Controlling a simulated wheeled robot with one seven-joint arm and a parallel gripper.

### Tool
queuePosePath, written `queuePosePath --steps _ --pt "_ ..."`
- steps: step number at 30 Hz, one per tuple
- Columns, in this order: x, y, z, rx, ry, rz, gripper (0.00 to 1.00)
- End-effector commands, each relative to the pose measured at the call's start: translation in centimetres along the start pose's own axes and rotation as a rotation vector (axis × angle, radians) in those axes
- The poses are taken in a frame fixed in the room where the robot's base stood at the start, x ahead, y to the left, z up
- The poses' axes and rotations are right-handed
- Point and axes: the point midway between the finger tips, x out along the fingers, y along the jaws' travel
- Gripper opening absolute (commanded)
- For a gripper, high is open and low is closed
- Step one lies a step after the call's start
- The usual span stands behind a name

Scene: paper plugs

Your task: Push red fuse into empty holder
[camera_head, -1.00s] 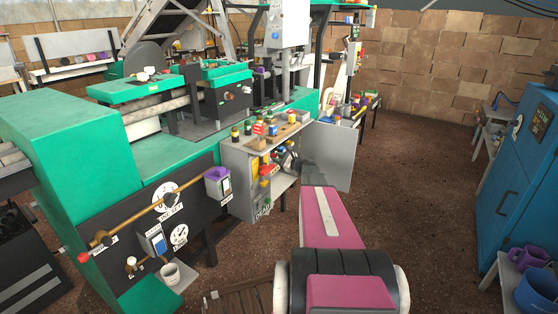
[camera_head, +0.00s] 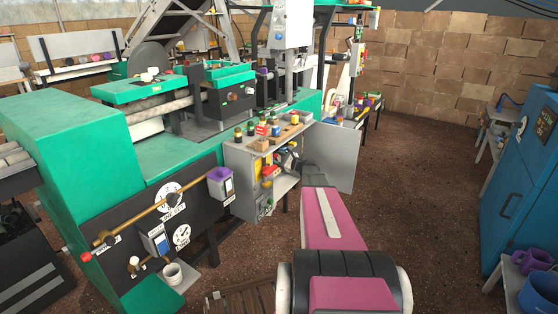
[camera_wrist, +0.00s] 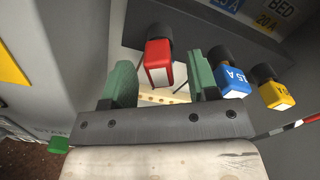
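In the wrist view a red fuse (camera_wrist: 158,62) with a dark end piece sits between the two green fingers of my gripper (camera_wrist: 157,66). Gaps show between the fuse and each finger, so my gripper is open around it, not clamped. A blue fuse (camera_wrist: 231,80) marked 15 A is just right of the right finger, and a yellow fuse (camera_wrist: 276,95) is further right. In the head view my gripper (camera_head: 289,160) is at the open cabinet (camera_head: 240,162), small and partly hidden. I cannot pick out an empty holder.
The cabinet's grey door (camera_head: 332,158) stands open to the right, close to my arm. Several small bottles and blocks stand on the cabinet's top.

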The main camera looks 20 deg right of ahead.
Motion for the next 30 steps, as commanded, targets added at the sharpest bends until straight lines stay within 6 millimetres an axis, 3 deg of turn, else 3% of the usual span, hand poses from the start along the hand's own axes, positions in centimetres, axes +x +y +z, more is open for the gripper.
queuePosePath --steps 8,30 --pt "-0.4 0.0 0.0 0.000 0.000 0.000 0.54" --pt "-4.2 0.0 0.0 0.000 0.000 0.000 0.54"
